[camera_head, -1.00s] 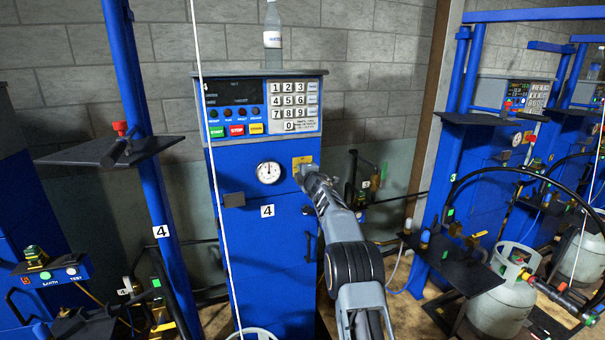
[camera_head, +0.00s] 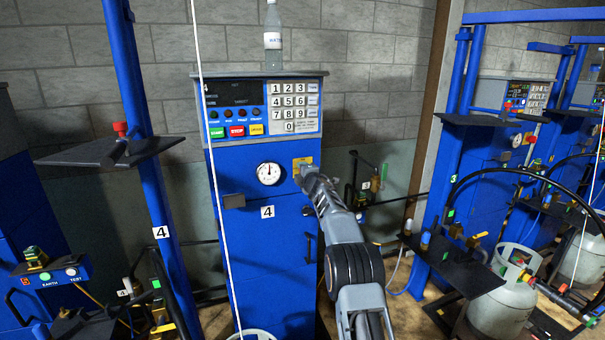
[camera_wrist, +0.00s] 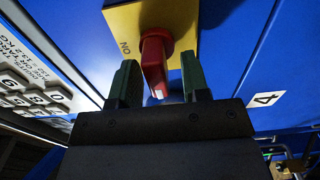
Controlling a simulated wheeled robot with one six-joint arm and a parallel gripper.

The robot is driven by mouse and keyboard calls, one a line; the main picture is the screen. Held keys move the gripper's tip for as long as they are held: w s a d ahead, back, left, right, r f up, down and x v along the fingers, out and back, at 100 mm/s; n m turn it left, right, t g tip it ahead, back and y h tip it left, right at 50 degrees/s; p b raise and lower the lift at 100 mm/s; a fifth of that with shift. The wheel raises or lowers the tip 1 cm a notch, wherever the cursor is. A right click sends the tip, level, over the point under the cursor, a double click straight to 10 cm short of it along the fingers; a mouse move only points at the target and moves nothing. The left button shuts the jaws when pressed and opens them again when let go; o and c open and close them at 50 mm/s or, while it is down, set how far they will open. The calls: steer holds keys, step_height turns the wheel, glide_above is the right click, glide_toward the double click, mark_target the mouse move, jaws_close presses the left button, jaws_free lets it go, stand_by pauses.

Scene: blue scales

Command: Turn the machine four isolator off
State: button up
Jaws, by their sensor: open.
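The machine four isolator is a red rotary knob (camera_wrist: 155,62) on a yellow plate (camera_wrist: 120,20) marked ON. In the wrist view its handle points down the picture, toward my gripper. The yellow plate (camera_head: 298,161) also shows in the head view, on the blue front of machine four (camera_head: 262,235), right of the dial; my gripper hides the knob there. My gripper (camera_wrist: 160,82) is open, with one green-grey finger on each side of the red handle. I cannot tell whether either finger touches it.
The round dial gauge (camera_head: 269,173) and keypad (camera_head: 294,107) are close to my gripper. A thin white cord (camera_head: 216,200) hangs in front of the machine. A water bottle (camera_head: 272,40) stands on top. Another blue machine with a gas cylinder (camera_head: 500,300) stands at right.

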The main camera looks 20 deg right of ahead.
steer(key=shift+s, duration=0.15)
steer(key=shift+s+f+b, duration=0.1)
steer(key=shift+s+b, duration=0.15)
steer(key=shift+b, duration=0.3)
steer(key=s+b, duration=0.6)
steer(key=s, duration=0.7)
steer(key=shift+b, duration=0.3)
